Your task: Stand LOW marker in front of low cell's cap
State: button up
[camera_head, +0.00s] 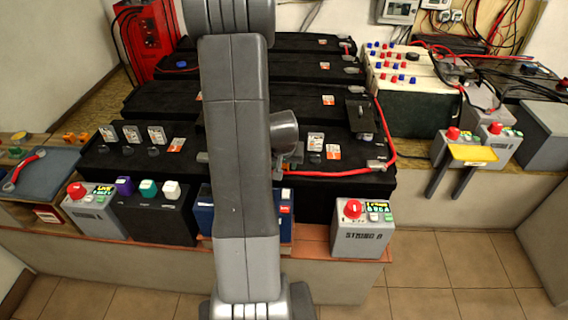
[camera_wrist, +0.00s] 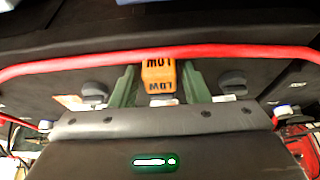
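My gripper (camera_wrist: 160,72) shows in the wrist view with two green fingers, one on each side of an orange block lettered LOW, the LOW marker (camera_wrist: 158,76). The fingers appear closed on its sides. The marker is over a black battery top, by a red cable; whether it touches the top I cannot tell. Dark round caps stand left (camera_wrist: 95,90) and right (camera_wrist: 232,83) of it. In the head view my arm hides the marker and fingers. White gauge cards (camera_head: 132,134) stand behind caps (camera_head: 153,151) on the front battery (camera_head: 100,160); I cannot tell which cell is low.
A red cable (camera_head: 340,172) runs along the front battery's right side. A grey control box (camera_head: 360,232) stands at the front right, another (camera_head: 92,215) at the front left. More black batteries lie behind.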

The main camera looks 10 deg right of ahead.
jog(key=shift+o, duration=0.4)
jog(key=shift+r, duration=0.1)
jog(key=shift+s+r+p, duration=0.1)
jog(key=shift+r+p, duration=0.25)
jog(key=shift+r, duration=0.15)
jog(key=p+v, duration=0.1)
jog(key=v, duration=1)
jog(key=b+x, duration=0.2)
jog(key=x, duration=1)
jog(key=shift+s+f, duration=0.1)
jog(key=shift+f, duration=0.15)
jog(key=shift+r+p, duration=0.25)
jog(key=shift+p, duration=0.1)
